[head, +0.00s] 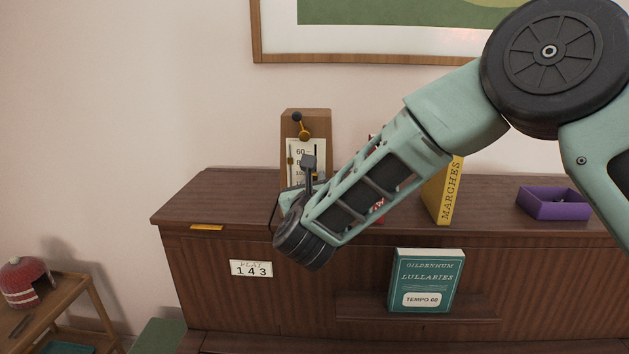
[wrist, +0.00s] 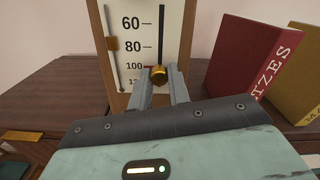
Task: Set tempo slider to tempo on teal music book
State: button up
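The teal book (head: 425,283) stands upright on the cabinet's front ledge, its cover reading "Gildenhum Lullabies" and "Tempo 60". A wooden stand (head: 306,122) carries a white scale plate (wrist: 140,40) marked 60, 80, 100 and a partly hidden lower number. A dark vertical slot (wrist: 161,32) runs right of the numbers, with a brass slider knob (wrist: 159,76) low in it, around the 100 mark. In the head view my arm hides part of the stand.
A brass marker (wrist: 112,44) sits on a pale rod left of the numbers, near 80. A red book (wrist: 246,55) and a yellow book (head: 443,195) stand right of the stand. A purple tray (head: 553,204) is further right.

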aim_at(316, 150)
grip_shut()
jog(key=shift+r+b, duration=2.35)
jog(key=shift+r, duration=0.5)
jog(key=o, duration=0.6)
grip_release()
jog(key=shift+r, duration=0.1)
jog(key=shift+s+f, duration=0.25)
jog(key=s+b, duration=0.2)
jog(key=s, duration=0.3)
jog(key=s+b, duration=0.3)
jog(key=s, duration=0.3)
jog(key=s+b, duration=0.3)
jog(key=s, duration=0.3)
jog(key=shift+a+r, duration=0.1)
jog(key=shift+a, duration=0.2)
